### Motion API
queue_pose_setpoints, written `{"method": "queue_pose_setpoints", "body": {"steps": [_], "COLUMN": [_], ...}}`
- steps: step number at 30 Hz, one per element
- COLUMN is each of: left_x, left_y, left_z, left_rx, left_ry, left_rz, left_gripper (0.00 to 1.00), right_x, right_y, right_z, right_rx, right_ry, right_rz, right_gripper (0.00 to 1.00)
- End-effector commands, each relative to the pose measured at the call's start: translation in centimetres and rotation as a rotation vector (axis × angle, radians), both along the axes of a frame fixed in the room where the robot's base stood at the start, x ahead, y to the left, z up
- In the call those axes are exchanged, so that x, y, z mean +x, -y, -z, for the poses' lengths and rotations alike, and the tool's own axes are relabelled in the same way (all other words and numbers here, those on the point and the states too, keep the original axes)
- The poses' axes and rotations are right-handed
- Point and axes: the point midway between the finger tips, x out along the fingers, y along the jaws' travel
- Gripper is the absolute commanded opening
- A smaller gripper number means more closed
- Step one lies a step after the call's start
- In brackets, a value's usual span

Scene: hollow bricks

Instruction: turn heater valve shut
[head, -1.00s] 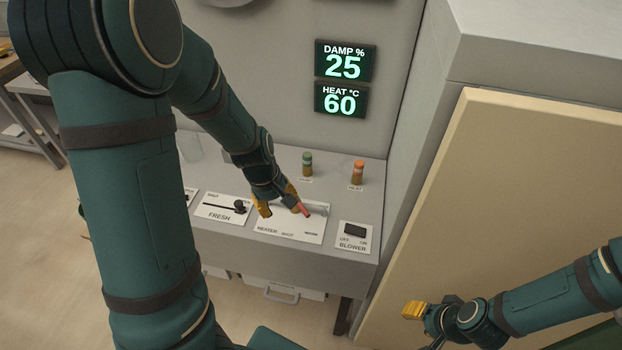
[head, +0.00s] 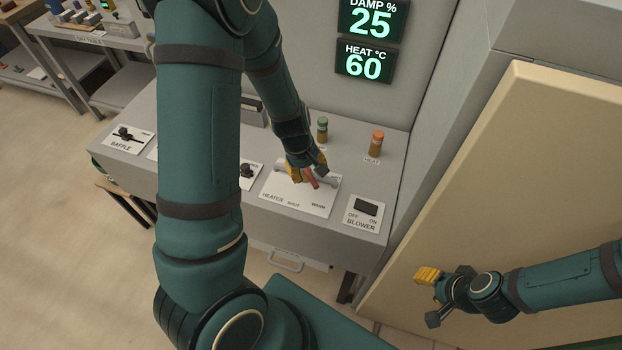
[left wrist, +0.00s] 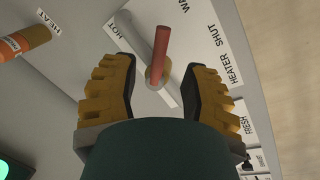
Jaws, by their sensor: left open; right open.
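The heater valve has a red lever (head: 313,181) on a grey pipe, on the white heater plate (head: 285,203). In the left wrist view the red lever (left wrist: 161,52) rises from a brass hub (left wrist: 154,76). Its free end points roughly toward WARM, away from SHUT. My left gripper (head: 309,171) is at the valve. In the left wrist view its yellow-padded fingers (left wrist: 155,85) are open, one on either side of the hub; I see no clear contact. My right gripper (head: 430,297) is open and empty, low at the right.
The blower switch (head: 366,207) is right of the heater plate. Green (head: 322,130) and orange (head: 375,144) knobbed posts stand behind it. Displays read damp 25 (head: 372,20) and heat 60 (head: 364,64). A tan panel (head: 520,180) stands at the right.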

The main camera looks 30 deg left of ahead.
Motion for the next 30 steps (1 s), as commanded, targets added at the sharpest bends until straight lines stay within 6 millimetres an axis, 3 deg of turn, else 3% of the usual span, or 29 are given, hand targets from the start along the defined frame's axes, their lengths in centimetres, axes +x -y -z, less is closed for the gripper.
{"method": "queue_pose_setpoints", "body": {"steps": [3, 7, 20, 24, 30], "left_x": [0.3, 0.5, 0.7, 0.7, 0.7], "left_y": [0.1, 0.3, 0.4, 0.4, 0.4], "left_z": [2.1, 3.3, 4.0, 3.9, 4.0], "left_rx": [0.0, 0.0, 0.0, 0.0, 0.0], "left_ry": [-0.002, -0.001, 0.001, 0.001, 0.001], "left_rz": [-0.001, -0.001, 0.0, 0.0, 0.0], "left_gripper": [0.45, 0.45, 0.48, 0.0, 0.0], "right_x": [0.0, 0.1, 0.1, 0.1, 0.1], "right_y": [0.0, -0.1, -0.1, -0.1, -0.1], "right_z": [0.7, 1.0, 1.1, 1.1, 1.2], "right_rx": [-0.001, -0.002, -0.002, -0.002, -0.002], "right_ry": [0.0, 0.001, 0.001, 0.001, 0.001], "right_rz": [0.0, 0.001, 0.001, 0.001, 0.001], "right_gripper": [0.47, 0.47, 0.47, 0.47, 0.47]}}
